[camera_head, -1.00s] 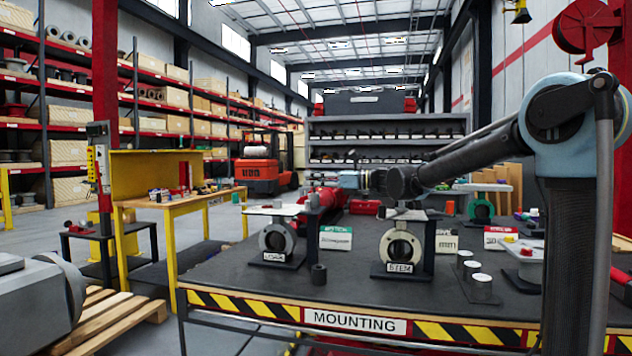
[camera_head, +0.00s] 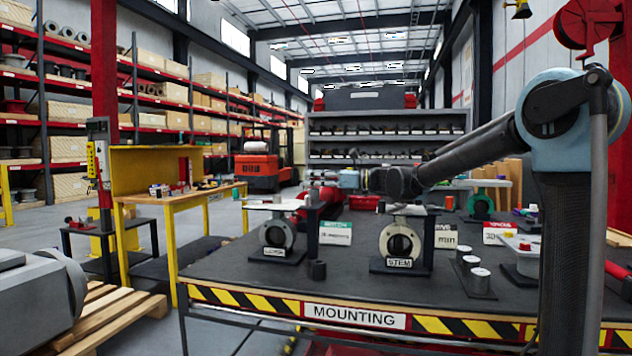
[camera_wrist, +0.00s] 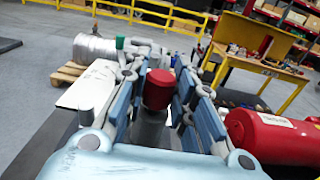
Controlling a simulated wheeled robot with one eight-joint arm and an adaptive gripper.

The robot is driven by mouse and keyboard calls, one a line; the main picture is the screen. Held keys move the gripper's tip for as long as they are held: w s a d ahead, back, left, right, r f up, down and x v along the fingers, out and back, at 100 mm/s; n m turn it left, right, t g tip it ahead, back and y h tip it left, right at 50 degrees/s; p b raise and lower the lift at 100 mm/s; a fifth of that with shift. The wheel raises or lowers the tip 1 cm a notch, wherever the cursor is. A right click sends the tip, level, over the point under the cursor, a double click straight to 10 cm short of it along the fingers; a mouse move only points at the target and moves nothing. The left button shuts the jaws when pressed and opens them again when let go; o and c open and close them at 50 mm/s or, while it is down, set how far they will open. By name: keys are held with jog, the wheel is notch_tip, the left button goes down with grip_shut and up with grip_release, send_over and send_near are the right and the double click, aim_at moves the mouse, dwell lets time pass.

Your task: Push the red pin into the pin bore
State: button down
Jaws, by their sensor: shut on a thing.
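The red pin (camera_wrist: 158,90) shows in the wrist view as a short red cylinder between the two blue-padded fingers of my gripper (camera_wrist: 157,75). A dark grey part lies below it toward the palm. My gripper is shut on the pin. In the head view my gripper (camera_head: 322,178) is small and reaches left above the mounting table, near the left valve body (camera_head: 277,238). That body stands upright on a labelled black base with a pale plate on top. I cannot make out the pin bore in either view.
A second valve body (camera_head: 400,243), labelled STEM, stands to the right on the mounting table (camera_head: 350,283). A red tank (camera_wrist: 275,135) is close at the right in the wrist view. A yellow workbench (camera_head: 180,197) stands at left.

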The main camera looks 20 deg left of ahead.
jog(key=shift+s+d+f, duration=0.15)
jog(key=shift+s+f, duration=0.2)
jog(key=shift+f, duration=0.15)
jog(key=c, duration=1.3)
grip_release()
jog(key=shift+d, duration=0.15)
jog(key=shift+w+d+r, duration=0.1)
jog(key=shift+w+d, duration=0.2)
jog(key=shift+d, duration=0.95)
jog(key=shift+w+d+r, duration=0.15)
jog(key=shift+w+d, duration=0.15)
jog(key=shift+d, duration=0.9)
jog(key=shift+w+d+r, duration=0.1)
jog(key=shift+w+d, duration=0.2)
jog(key=shift+d, duration=0.95)
